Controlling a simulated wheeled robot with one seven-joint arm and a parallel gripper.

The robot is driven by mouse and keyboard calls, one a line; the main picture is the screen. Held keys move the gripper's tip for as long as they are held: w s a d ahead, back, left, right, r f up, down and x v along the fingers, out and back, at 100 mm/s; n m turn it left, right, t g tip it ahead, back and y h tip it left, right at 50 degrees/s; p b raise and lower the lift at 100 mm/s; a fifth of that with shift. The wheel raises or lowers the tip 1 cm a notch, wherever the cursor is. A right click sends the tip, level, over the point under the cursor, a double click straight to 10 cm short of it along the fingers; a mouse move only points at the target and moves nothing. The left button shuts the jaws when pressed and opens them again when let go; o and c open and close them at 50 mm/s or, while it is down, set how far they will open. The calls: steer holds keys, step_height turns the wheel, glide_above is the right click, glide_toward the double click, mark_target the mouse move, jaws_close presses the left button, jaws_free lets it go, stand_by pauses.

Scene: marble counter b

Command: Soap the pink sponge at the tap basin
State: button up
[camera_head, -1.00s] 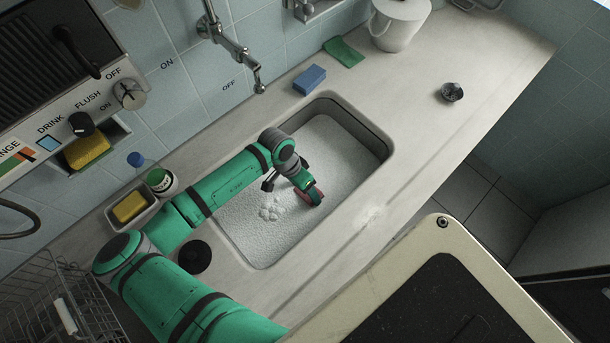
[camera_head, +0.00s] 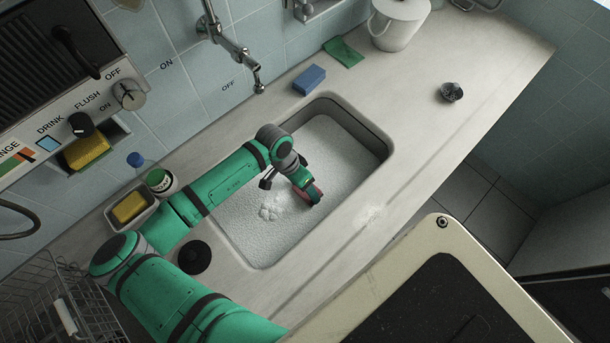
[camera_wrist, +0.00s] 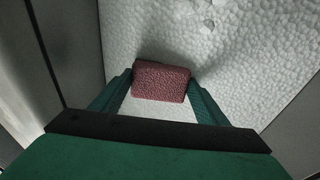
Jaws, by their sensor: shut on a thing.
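The pink sponge (camera_wrist: 161,82) is a dull pink block between the two green fingers of my gripper (camera_wrist: 158,98) in the wrist view. My gripper is shut on it. In the head view my gripper (camera_head: 308,194) is down inside the basin (camera_head: 345,112), and the sponge shows only as a small reddish edge (camera_head: 316,198) at the fingertips. White foam (camera_head: 340,165) fills the basin, with a small heap of bubbles (camera_head: 270,212) to the left of my gripper. Whether the sponge touches the foam is unclear. The tap (camera_head: 258,86) is on the wall behind the basin; no water is seen running.
A blue sponge (camera_head: 309,79) and green cloth (camera_head: 343,52) lie behind the basin. A white jug (camera_head: 397,25) stands at the back. A yellow sponge in a tray (camera_head: 148,214), a jar (camera_head: 161,182) and a black disc (camera_head: 195,256) lie left. The right counter is mostly clear.

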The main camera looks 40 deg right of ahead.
steer(key=v, duration=1.7)
stand_by(1.3)
steer(key=shift+r, duration=0.1)
stand_by(0.3)
steer(key=shift+r, duration=2.5)
steer(key=shift+s, duration=0.1)
